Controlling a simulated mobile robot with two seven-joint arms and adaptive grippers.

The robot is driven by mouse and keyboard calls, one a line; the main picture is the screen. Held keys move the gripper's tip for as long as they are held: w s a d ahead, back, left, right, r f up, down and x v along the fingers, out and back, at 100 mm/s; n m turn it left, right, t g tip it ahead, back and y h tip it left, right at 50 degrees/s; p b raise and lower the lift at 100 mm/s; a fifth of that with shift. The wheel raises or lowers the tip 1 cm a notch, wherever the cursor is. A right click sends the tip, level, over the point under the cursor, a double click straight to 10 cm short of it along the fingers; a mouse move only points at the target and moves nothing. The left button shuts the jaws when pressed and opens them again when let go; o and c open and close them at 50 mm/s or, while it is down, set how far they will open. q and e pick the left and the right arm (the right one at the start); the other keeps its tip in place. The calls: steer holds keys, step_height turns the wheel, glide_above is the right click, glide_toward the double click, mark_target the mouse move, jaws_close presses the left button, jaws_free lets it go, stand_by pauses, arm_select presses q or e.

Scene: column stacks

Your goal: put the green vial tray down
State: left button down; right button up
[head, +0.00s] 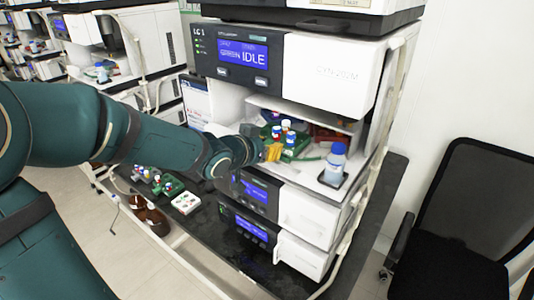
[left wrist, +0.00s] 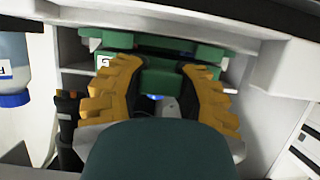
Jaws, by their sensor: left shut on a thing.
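The green vial tray (head: 302,143) is in the open bay of the column stack, above the lower white modules. It carries several vials (head: 286,126) with blue, white and red parts and looks about level. My left gripper (head: 273,151) has its yellow fingers shut on the tray's near side. In the left wrist view the green tray (left wrist: 166,82) shows between the two yellow fingers (left wrist: 163,72). I cannot tell whether the tray's underside touches the bay floor. My right gripper is not in view.
A blue-capped bottle (head: 334,163) stands in the bay, right of the tray. The module with the IDLE screen (head: 243,55) overhangs the bay. Another green tray with vials (head: 170,187) and a white tray (head: 186,203) are on the dark bench. A black chair (head: 480,215) is at right.

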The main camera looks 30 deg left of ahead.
arm_select(q)
steer(key=shift+w+a+f, duration=0.1)
steer(key=shift+w+f, duration=0.1)
steer(key=shift+f, duration=0.15)
steer(key=c, duration=0.6)
jaws_free()
steer(key=shift+f, duration=0.1)
